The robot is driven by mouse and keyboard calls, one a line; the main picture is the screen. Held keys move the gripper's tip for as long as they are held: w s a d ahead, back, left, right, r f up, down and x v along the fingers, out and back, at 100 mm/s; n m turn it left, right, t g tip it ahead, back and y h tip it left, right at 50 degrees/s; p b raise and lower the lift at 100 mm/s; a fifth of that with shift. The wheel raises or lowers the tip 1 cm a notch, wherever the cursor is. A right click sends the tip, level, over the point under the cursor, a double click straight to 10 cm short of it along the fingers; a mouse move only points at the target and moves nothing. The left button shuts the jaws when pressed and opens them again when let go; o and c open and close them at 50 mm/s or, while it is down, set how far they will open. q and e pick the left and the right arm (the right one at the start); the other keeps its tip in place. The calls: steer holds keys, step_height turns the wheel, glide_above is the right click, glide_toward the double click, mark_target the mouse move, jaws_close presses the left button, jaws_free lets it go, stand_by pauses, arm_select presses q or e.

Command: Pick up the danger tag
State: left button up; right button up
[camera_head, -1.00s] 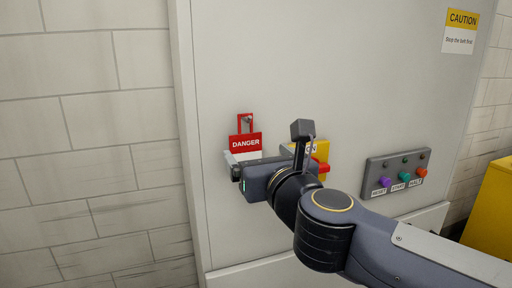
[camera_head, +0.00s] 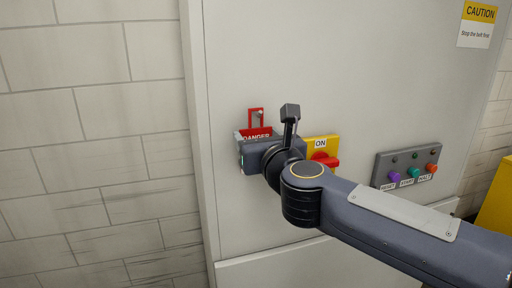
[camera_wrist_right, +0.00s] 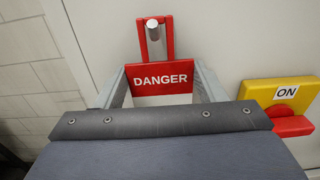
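The red danger tag (camera_head: 256,134) hangs from a peg on the pale panel by a red loop, its lower part hidden behind my right gripper in the head view. In the right wrist view the tag (camera_wrist_right: 160,78) faces me with white "DANGER" lettering, upright, the loop around the metal peg above. My right gripper (camera_wrist_right: 160,88) is open, one finger at each side edge of the tag. I cannot tell whether the fingers touch it. In the head view the right gripper (camera_head: 254,141) is right in front of the tag. My left gripper is not in view.
A yellow switch plate (camera_head: 325,147) marked "ON", with a red knob (camera_head: 324,160), is close to the right of my gripper. A grey button box (camera_head: 407,163) is further right. A caution sign (camera_head: 478,26) is at upper right. The panel above the tag is mostly clear.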

steer(key=c, duration=0.4)
steer(key=shift+r, duration=0.1)
steer(key=shift+r, duration=0.25)
steer(key=v, duration=1.2)
steer(key=r+v, duration=0.1)
steer(key=v, duration=0.5)
steer(key=shift+b, duration=0.4)
